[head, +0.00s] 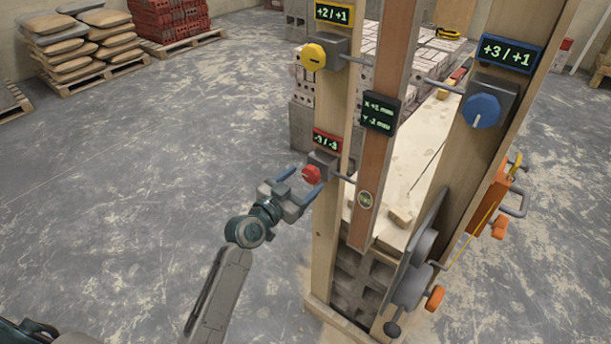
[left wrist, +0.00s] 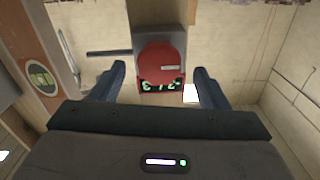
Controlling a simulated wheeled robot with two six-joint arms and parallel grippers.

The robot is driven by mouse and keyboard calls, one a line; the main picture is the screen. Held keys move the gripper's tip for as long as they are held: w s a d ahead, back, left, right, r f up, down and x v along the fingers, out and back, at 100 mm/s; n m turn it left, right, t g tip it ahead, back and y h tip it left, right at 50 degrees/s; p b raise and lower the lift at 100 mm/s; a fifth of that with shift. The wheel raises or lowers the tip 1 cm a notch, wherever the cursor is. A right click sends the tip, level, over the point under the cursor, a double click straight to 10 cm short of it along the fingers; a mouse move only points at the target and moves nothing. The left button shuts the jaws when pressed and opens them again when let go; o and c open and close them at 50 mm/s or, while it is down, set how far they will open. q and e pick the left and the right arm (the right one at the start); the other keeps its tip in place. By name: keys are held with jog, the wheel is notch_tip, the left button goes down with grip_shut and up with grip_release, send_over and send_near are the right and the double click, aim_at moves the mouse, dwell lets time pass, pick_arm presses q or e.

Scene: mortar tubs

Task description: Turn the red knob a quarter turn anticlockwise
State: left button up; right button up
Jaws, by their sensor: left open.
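The red knob (head: 311,174) sits on a grey block low on the left wooden post (head: 323,240), under a small red-framed display (head: 326,143) with green digits. My left gripper (head: 297,183) is open just left of the knob, its fingers pointing towards it. In the left wrist view the red knob (left wrist: 162,64) shows as a round face with a small pale mark, centred ahead of the two spread fingers (left wrist: 158,85). The fingers appear apart from the knob. My right gripper is not in view.
A yellow knob (head: 313,57) is higher on the same post, and a blue knob (head: 481,110) is on the right post. A brown board (head: 384,130) with a dark display (head: 380,112) hangs between them.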

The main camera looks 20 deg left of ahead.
pick_arm(q)
jog(key=shift+x, duration=0.9)
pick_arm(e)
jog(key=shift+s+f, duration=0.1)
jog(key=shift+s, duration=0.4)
pick_arm(q)
jog(key=shift+c, duration=0.4)
jog(key=c, duration=0.9)
jog(key=shift+n, duration=0.3)
